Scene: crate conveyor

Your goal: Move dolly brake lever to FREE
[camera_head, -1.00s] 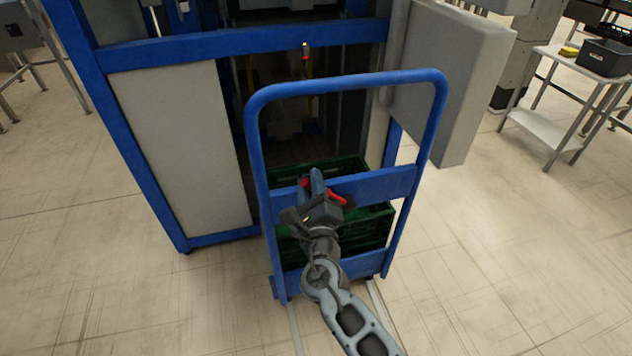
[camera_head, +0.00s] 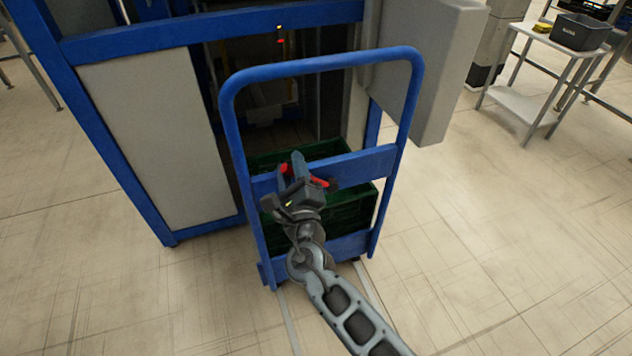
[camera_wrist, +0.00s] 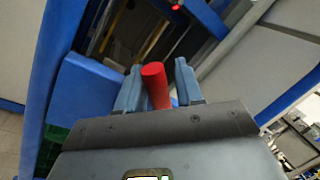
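The dolly has a blue tubular push frame (camera_head: 318,67) with a blue cross panel (camera_head: 355,167), and stands in front of the blue-framed machine. My gripper (camera_head: 298,162) is at the left part of the cross panel, on the near side. In the wrist view, a red cylindrical lever handle (camera_wrist: 155,84) stands between the two blue-grey fingers of my gripper (camera_wrist: 158,88). The handle is close to the left finger, with a gap to the right finger. The gripper looks open around it. The lever's base and any FREE marking are hidden.
A green crate (camera_head: 350,212) sits on the dolly behind the panel. A grey box (camera_head: 425,70) sticks out from the machine at right of the frame. A side table (camera_head: 520,105) with a dark bin (camera_head: 582,32) stands at far right. Floor right of the dolly is clear.

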